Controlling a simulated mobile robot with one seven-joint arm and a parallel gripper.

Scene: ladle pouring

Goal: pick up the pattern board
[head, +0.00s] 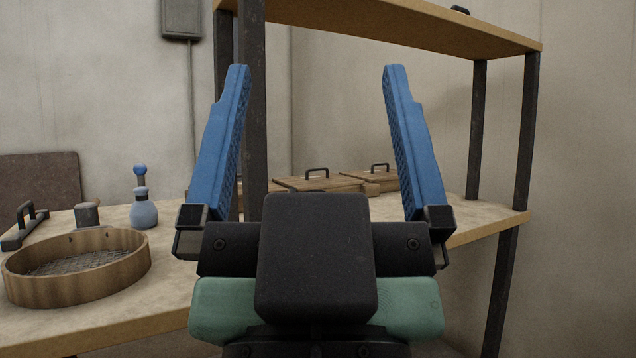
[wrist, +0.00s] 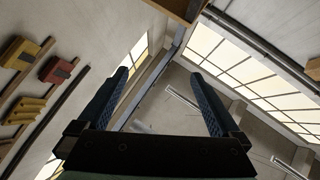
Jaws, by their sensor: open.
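Two flat wooden boards with dark handles lie on the workbench behind my gripper in the head view: a nearer one (head: 335,185) and one farther right (head: 383,174). I cannot tell for sure which is the pattern board. My gripper (head: 316,68) is open and empty, its two blue fingers pointing up and spread wide. It stands in front of the bench, apart from the boards, and its body hides part of them. In the wrist view my gripper (wrist: 159,73) points up at ceiling and windows, and no board on the bench shows there.
A round wooden sieve (head: 75,284), a blue bottle (head: 143,213), a grey cup (head: 87,215) and a dark handled tool (head: 25,226) stand on the bench at left. An upper shelf (head: 420,22) on dark posts (head: 526,130) overhangs the boards. A dark panel (head: 40,182) leans at far left.

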